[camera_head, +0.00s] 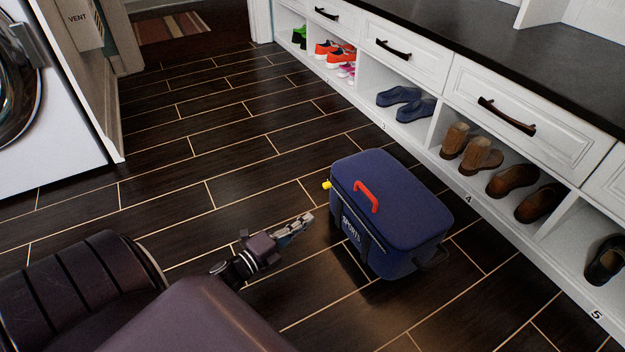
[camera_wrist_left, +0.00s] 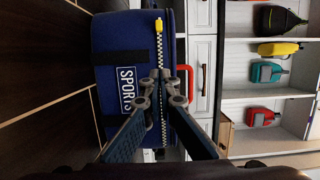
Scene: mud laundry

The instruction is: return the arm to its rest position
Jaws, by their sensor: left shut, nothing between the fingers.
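My left gripper (camera_head: 294,228) is in the middle of the head view, a little left of a blue sports bag. It is shut and empty, and its fingertips also show meeting in the left wrist view (camera_wrist_left: 162,76). The blue bag (camera_head: 405,205) stands upright on the floor, with a red handle on its lid and a yellow zip pull on its side. In the left wrist view the bag (camera_wrist_left: 112,40) appears turned sideways behind the fingers, with its "SPORTS" label partly covered. I cannot tell whether the fingertips touch the bag. My right gripper does not show.
A white shoe bench (camera_head: 570,115) with numbered cubbies runs along the right, holding several pairs of shoes. A white washer (camera_head: 55,110) stands at the left. A striped rug (camera_head: 170,27) lies at the back.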

